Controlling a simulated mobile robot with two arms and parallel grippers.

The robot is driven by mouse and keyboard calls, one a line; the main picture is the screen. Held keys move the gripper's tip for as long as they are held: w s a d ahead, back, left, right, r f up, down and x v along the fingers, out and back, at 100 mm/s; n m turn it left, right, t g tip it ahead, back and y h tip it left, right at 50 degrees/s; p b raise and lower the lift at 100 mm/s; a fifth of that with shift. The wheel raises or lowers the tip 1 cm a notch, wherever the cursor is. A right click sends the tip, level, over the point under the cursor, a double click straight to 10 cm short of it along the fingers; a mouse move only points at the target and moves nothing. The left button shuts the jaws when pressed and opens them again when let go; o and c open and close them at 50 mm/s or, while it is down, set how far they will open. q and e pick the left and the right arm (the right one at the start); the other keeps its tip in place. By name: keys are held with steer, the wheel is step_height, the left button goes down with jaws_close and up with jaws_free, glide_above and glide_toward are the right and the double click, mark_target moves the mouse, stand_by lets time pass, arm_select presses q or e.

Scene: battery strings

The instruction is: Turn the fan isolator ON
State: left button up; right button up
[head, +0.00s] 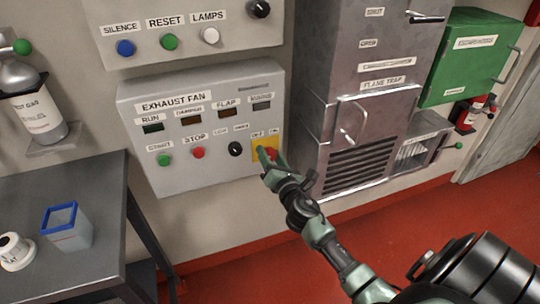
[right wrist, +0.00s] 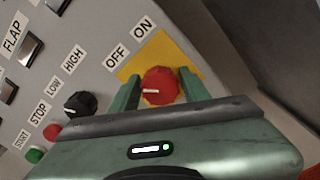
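The fan isolator is a red rotary knob (right wrist: 161,86) on a yellow plate (right wrist: 178,57), at the lower right of the exhaust fan panel (head: 216,160). OFF and ON labels sit beside the plate in the right wrist view. The knob's white mark points to the OFF side. My right gripper (right wrist: 161,90) is at the knob, one green finger on each side of it. The fingers look open around it; I cannot tell whether either touches. In the head view, my right gripper (head: 269,160) partly covers the knob and plate. My left gripper is not in view.
A black selector (right wrist: 80,104) with LOW and HIGH labels, a red stop button (right wrist: 52,131) and a green start button (right wrist: 35,154) are left of the isolator. A grey cabinet (head: 368,110) stands close on the right. A dark table (head: 95,190) is at left.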

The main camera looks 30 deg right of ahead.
jaws_close()
steer(key=shift+m, duration=0.4)
steer(key=m, duration=0.2)
steer(key=shift+f+m, duration=0.1)
steer(key=shift+m, duration=0.2)
steer(key=m, duration=0.3)
steer(key=shift+m, duration=0.4)
steer(key=m, duration=0.5)
steer(key=m+p, duration=0.1)
steer(key=m, duration=0.4)
steer(key=shift+f+m, duration=0.15)
steer(key=shift+m, duration=0.25)
steer(key=shift+p, duration=0.3)
